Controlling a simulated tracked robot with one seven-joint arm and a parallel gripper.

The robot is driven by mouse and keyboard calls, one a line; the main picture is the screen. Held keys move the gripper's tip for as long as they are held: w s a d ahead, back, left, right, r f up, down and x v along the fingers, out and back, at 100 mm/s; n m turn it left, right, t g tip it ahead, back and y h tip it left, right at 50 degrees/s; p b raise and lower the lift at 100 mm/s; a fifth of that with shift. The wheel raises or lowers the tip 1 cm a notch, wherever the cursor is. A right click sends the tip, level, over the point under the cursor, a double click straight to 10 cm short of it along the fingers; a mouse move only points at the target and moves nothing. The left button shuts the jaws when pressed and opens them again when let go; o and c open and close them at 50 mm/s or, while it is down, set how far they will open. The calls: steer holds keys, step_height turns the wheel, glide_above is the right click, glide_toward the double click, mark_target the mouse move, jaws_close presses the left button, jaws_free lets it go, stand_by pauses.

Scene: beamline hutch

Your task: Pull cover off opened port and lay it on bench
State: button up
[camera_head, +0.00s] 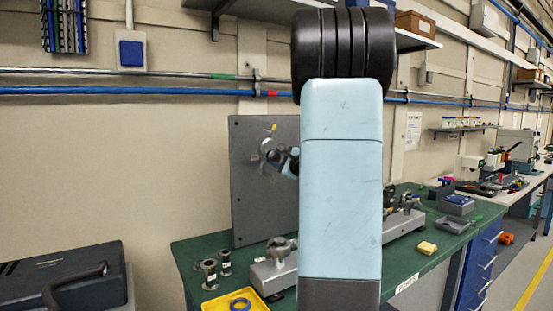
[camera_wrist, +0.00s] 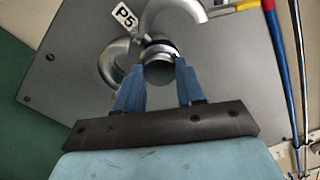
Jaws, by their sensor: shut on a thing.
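A grey upright panel (camera_head: 255,200) stands on the green bench (camera_head: 205,265); it also fills much of the wrist view (camera_wrist: 70,65). In the wrist view, a round metal cover (camera_wrist: 159,72) sits at the port marked P5, between my gripper's (camera_wrist: 157,76) blue fingers, which are shut on it. A dark blue ring shows just behind it. The swung-open silver clamp (camera_wrist: 172,14) curves around the port on both sides. Whether the cover still touches the port is unclear. In the head view my arm hides part of the panel and most of my gripper (camera_head: 288,163).
A yellow tray (camera_head: 212,306) with a blue ring lies at the bench front. Metal fittings (camera_head: 209,272) and grey fixture blocks (camera_head: 270,277) stand nearby. A yellow block (camera_head: 427,248) lies to the right, with some bare bench around it. A dark case (camera_head: 65,280) is at left.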

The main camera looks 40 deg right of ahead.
steer(key=shift+s, duration=1.1)
stand_by(0.8)
steer(key=s, duration=0.4)
steer(key=shift+s+a, duration=0.2)
steer(key=shift+s, duration=0.15)
stand_by(0.6)
steer(key=shift+s, duration=0.1)
